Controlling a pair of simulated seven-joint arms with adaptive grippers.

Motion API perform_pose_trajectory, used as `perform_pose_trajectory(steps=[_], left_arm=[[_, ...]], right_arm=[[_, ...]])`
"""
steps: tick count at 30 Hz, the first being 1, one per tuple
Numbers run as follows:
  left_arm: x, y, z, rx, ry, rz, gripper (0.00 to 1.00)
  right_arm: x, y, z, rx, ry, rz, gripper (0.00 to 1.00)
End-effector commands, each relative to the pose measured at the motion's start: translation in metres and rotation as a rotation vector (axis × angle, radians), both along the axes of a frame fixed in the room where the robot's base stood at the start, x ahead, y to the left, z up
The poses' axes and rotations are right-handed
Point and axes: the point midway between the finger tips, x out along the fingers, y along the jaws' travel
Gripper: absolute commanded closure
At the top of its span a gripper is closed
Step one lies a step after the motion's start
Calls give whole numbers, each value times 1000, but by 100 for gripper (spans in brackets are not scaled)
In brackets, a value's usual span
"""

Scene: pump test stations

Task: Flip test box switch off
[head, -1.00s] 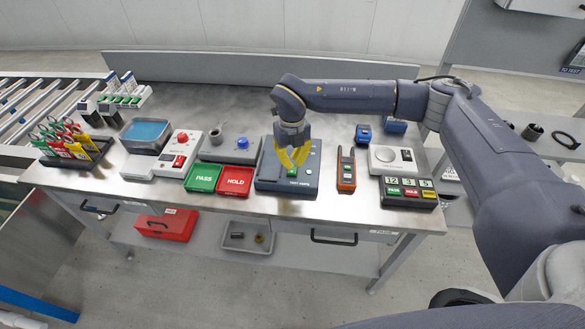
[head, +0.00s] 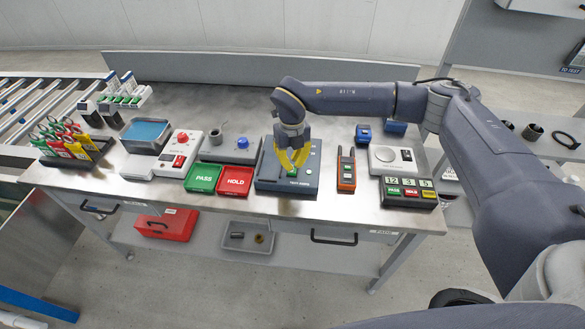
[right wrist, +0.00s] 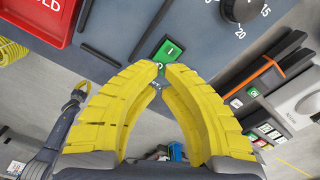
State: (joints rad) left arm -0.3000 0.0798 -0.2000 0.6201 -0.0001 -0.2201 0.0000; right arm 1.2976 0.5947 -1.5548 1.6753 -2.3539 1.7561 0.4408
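The test box (head: 270,184) is a dark blue-grey panel at the front middle of the bench, with a label on its front edge. Its green switch (right wrist: 168,52), marked "I", shows in the right wrist view. In the head view the switch is mostly hidden by the fingers. My right gripper (head: 292,172) hangs over the box, pointing down. Its yellow fingertips (right wrist: 162,68) are drawn together with nothing visible between them, right at the lower edge of the switch. I cannot tell whether they touch it. Yellow and dark parts, probably of my left gripper, show at the right wrist view's left edge.
The green PASS tray (head: 204,177) and red HOLD tray (head: 236,179) lie just left of the box. A blue-knobbed unit (head: 225,148) is behind left.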

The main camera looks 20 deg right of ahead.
Motion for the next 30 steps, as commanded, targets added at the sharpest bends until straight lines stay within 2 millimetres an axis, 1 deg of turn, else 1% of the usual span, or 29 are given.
perform_pose_trajectory(steps=[30], left_arm=[[0, 0, 0, 0, 0, 0, 100]], right_arm=[[-1, 0, -13, 0, 1, 0, 100]])
